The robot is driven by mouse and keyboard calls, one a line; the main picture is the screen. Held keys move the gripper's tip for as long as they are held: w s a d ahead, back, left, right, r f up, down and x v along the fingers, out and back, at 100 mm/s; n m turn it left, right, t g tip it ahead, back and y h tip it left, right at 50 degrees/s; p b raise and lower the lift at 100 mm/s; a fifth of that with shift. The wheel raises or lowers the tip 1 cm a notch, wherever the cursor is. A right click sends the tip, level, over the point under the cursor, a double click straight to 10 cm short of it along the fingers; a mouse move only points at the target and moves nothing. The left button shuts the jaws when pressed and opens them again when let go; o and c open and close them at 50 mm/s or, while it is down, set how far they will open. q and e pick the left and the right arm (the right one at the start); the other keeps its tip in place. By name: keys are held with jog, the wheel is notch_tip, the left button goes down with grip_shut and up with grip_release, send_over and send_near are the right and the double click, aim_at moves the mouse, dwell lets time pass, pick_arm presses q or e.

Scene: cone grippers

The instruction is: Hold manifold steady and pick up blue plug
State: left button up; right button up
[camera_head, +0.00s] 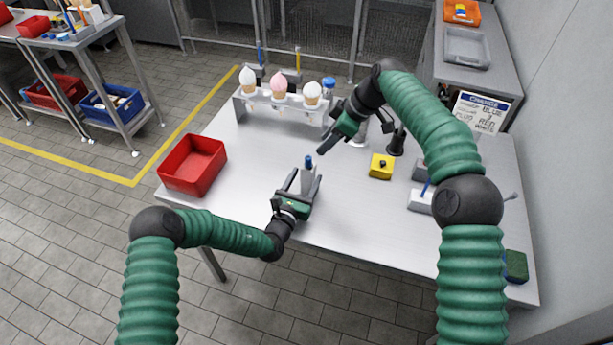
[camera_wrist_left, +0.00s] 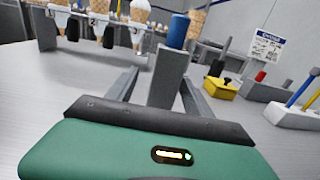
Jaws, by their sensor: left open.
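A grey upright block (camera_head: 307,181), which looks like the manifold, stands on the table with a blue plug (camera_head: 308,161) in its top. In the left wrist view the block (camera_wrist_left: 166,80) and the blue plug (camera_wrist_left: 178,31) are seen close up. My left gripper (camera_head: 301,183) is open, with one finger on each side of the block. I cannot tell whether the fingers touch it. My right gripper (camera_head: 345,133) is above the table, to the upper right of the plug and apart from it. Its finger opening is unclear.
A red bin (camera_head: 193,165) sits at the table's left. A rack with ice cream cones (camera_head: 278,87) stands at the back. A yellow block (camera_head: 381,168) and a sign (camera_head: 479,112) are to the right. The front middle of the table (camera_head: 372,225) is clear.

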pick_arm(q)
jog(key=shift+w+d, duration=0.15)
jog(key=shift+w, duration=0.25)
jog(key=shift+w+d, duration=0.1)
jog(key=shift+w, duration=0.05)
jog(key=shift+d, duration=0.4)
jog(key=shift+c, duration=0.6)
jog(key=shift+a, duration=0.3)
grip_shut()
jog(key=shift+d, duration=0.1)
pick_arm(e)
jog(key=shift+d, duration=0.25)
jog(key=shift+d, duration=0.1)
